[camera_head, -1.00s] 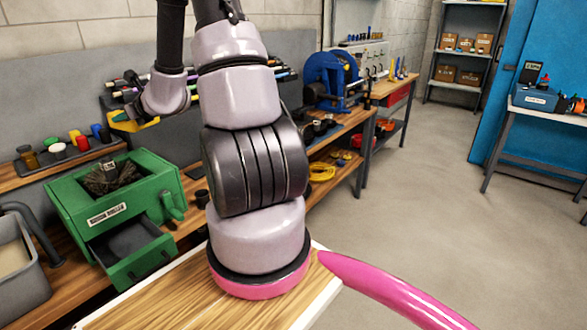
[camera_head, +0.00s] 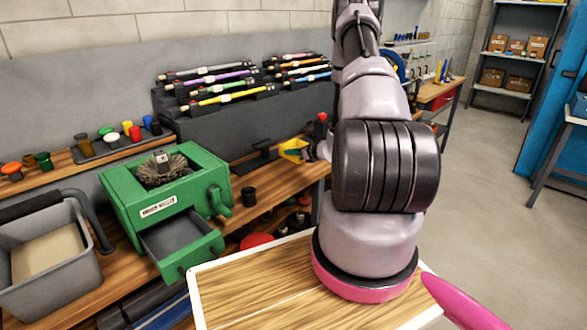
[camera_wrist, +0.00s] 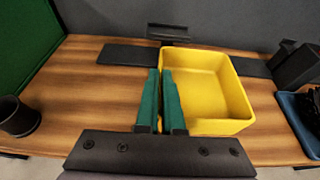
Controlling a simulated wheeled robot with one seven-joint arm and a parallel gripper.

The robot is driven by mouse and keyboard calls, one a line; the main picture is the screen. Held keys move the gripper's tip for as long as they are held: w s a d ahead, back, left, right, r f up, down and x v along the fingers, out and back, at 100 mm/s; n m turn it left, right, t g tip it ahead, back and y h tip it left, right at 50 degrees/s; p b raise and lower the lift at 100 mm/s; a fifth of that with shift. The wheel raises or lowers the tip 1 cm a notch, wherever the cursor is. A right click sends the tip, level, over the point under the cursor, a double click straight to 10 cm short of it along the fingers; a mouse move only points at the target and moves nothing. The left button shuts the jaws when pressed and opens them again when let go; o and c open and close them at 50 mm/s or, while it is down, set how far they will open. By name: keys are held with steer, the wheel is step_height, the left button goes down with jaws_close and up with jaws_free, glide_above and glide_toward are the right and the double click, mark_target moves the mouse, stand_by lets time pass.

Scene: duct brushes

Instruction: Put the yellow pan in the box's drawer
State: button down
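The yellow pan (camera_head: 293,150) is at my gripper (camera_head: 306,150), over the wooden bench right of the green box. The wrist view shows the empty pan (camera_wrist: 208,85) from above. My gripper's green fingers (camera_wrist: 166,98) are close together on the pan's left wall, one inside and one outside, with a strip of yellow between them. I cannot tell the pan's height over the bench. The green box (camera_head: 155,208) stands on the bench at left, with a round brush (camera_head: 162,170) on top. Its drawer (camera_head: 192,255) is pulled out towards the front and looks empty.
A black cup (camera_head: 248,196) stands right of the box. A grey bin (camera_head: 70,275) is left of it. A rack of coloured tools (camera_head: 215,120) stands behind. A black stand (camera_head: 258,156) is near the pan. A wooden tabletop (camera_head: 255,290) lies in front.

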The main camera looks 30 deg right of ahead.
steer(key=shift+a+f, duration=0.1)
steer(key=shift+f, duration=3.05)
steer(key=c, duration=1.1)
jaws_free()
steer(key=shift+f, duration=0.15)
steer(key=shift+o, duration=0.2)
